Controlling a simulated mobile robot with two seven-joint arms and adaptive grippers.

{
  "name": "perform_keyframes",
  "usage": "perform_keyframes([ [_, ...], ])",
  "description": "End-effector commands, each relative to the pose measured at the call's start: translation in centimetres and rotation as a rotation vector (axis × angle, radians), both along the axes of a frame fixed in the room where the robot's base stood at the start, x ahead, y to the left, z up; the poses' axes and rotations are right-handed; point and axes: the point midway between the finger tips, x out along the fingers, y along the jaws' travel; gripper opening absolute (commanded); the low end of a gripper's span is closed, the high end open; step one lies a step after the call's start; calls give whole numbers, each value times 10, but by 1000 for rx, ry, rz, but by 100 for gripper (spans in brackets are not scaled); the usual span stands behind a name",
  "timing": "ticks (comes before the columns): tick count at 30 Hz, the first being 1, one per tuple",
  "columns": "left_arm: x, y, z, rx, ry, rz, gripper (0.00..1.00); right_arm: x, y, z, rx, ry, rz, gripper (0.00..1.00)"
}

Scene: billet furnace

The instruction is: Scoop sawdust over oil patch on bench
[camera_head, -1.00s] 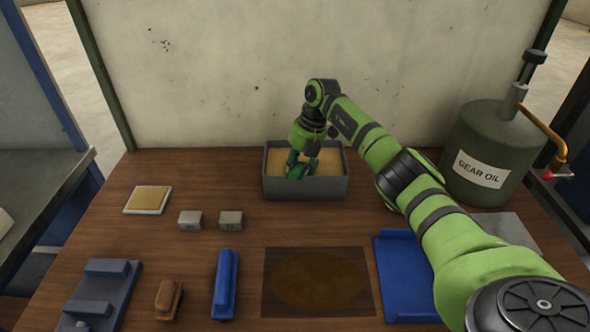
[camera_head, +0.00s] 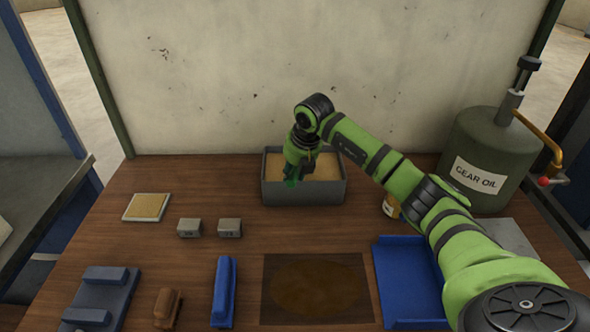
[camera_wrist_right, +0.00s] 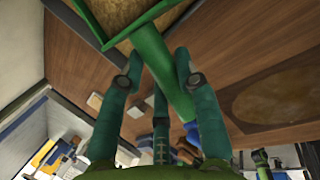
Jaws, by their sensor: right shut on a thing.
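The grey bin (camera_head: 312,194) at the back middle of the bench holds pale sawdust (camera_head: 328,166). My right gripper (camera_head: 296,174) is over the bin's left part, shut on a green scoop (camera_head: 291,183). In the right wrist view the scoop's green handle (camera_wrist_right: 163,75) runs between the fingers, up toward the sawdust (camera_wrist_right: 118,14). The scoop's mouth is mostly hidden, so I cannot tell how much it holds. The brown oil patch (camera_head: 315,288) lies flat at the front middle; it also shows in the right wrist view (camera_wrist_right: 275,92). My left gripper is not in view.
A blue tray (camera_head: 408,280) lies right of the patch, under my right arm. A blue block (camera_head: 224,290) and a brown brush-like thing (camera_head: 167,307) lie left. Two grey blocks (camera_head: 230,227) stand behind them. The gear oil drum (camera_head: 490,150) stands back right.

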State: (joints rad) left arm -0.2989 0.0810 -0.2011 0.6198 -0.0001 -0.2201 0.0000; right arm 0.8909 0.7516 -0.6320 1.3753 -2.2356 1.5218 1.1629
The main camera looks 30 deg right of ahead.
Motion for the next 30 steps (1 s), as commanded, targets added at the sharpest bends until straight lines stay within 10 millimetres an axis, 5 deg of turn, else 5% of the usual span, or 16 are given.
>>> perform_keyframes([
  [30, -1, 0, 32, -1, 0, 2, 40, -4, 5, 64, -73, -74, 1, 0],
])
